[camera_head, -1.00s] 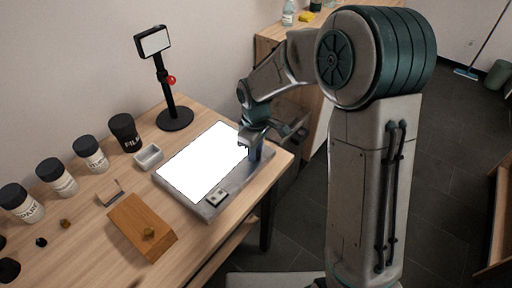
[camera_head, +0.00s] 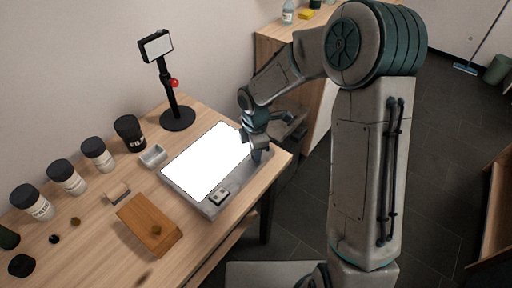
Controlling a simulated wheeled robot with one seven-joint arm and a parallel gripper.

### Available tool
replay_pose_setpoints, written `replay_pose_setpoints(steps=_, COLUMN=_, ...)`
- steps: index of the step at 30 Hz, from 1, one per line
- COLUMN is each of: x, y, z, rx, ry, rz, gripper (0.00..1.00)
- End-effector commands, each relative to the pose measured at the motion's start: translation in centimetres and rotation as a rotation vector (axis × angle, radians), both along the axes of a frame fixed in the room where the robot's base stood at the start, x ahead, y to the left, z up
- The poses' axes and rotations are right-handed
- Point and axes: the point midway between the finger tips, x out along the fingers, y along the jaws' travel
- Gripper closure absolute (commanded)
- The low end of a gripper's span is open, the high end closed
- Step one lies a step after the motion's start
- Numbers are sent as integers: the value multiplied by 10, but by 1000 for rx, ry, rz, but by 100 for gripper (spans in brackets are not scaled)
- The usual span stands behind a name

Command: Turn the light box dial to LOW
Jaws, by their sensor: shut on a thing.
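The light box (camera_head: 213,206) lies on the wooden table, a grey frame around a bright white panel (camera_head: 206,160). My gripper (camera_head: 257,156) points down at the box's right end, over the frame beside the panel. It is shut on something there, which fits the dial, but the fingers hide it. The dial's marks and its setting cannot be read. A small grey plate with dark spots (camera_head: 219,196) sits on the near part of the frame.
A black stand with a small screen (camera_head: 177,117) stands behind the box. A small grey tray (camera_head: 153,156), a wooden block (camera_head: 150,224) and several black-lidded jars (camera_head: 98,155) are to the left. The table's right edge is close to my gripper.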

Motion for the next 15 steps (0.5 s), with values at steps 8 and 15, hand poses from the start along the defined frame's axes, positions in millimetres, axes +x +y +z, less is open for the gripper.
replay_pose_setpoints(steps=8, x=-1, y=1, z=0, rx=0, ry=2, rz=74, gripper=98)
replay_pose_setpoints(steps=15, x=-1, y=1, z=0, rx=0, ry=3, rz=88, gripper=98)
